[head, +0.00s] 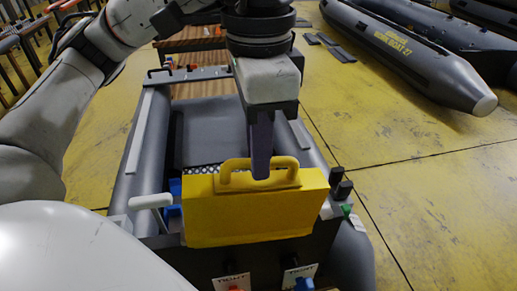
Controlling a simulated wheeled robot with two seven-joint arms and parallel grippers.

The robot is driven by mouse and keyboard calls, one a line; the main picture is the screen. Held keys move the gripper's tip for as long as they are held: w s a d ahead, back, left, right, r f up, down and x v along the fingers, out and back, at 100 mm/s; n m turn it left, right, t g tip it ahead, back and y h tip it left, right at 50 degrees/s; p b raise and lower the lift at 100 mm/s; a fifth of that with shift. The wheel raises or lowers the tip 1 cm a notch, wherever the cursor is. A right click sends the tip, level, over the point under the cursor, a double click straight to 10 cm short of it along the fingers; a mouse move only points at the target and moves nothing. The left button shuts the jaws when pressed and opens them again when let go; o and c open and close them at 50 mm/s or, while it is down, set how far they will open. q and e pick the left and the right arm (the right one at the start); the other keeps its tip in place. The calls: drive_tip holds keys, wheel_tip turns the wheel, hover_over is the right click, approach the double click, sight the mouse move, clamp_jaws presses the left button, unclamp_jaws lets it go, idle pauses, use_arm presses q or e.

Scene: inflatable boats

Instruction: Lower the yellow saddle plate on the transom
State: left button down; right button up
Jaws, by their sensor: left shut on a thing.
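The yellow saddle plate (255,215) is a box-like yellow piece with a loop handle on top, in the middle of the head view. My left gripper (261,172) points down from above and is shut on that handle. The plate looks about level, over the dark transom (195,265) of the grey inflatable boat (141,163). The plate hides the transom's top edge, so I cannot tell whether they touch. My right gripper is not in view.
A white lever (151,202) and blue parts stand left of the plate. Dark knobs (342,188) stand close on its right. White labels (232,282) are on the transom below. Another grey boat (415,55) lies at upper right.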

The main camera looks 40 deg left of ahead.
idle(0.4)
use_arm(q)
drive_tip(key=shift+b, duration=0.4)
drive_tip(key=shift+s+a+t+h+b, duration=0.2)
drive_tip(key=shift+s+t+h+b, duration=0.15)
drive_tip(key=shift+t+b, duration=0.6)
drive_tip(key=shift+g, duration=0.25)
